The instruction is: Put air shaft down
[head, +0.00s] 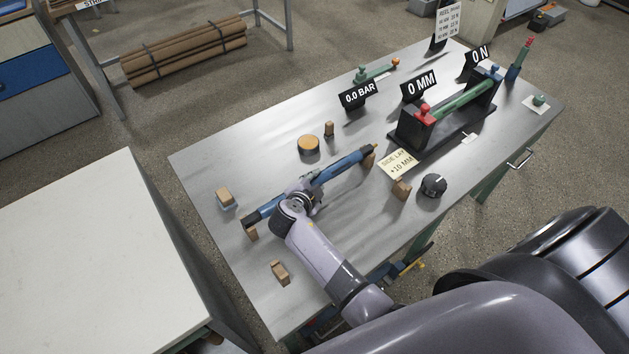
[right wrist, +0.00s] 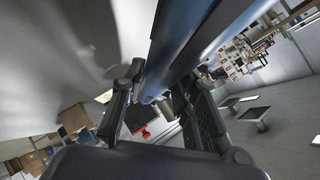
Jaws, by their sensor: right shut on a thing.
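The air shaft (head: 338,168) is a long blue rod with dark ends, lying slantwise over the left half of the metal table. My right gripper (head: 298,197) is shut on it left of its middle. In the right wrist view the blue shaft (right wrist: 205,35) passes between the dark fingers of the gripper (right wrist: 165,108). A wooden block (head: 252,235) is below the shaft's left end, and another wooden block (head: 369,161) is at its right end. I cannot tell whether the shaft touches these blocks. My left gripper is not in view.
The metal table (head: 225,165) also bears an orange-topped round tin (head: 308,145), loose wooden blocks (head: 281,272), a black knob (head: 433,186), a "SIDE LAY" card (head: 397,164) and a black stand with a green roller (head: 463,100). A white-topped table (head: 80,260) is at the left.

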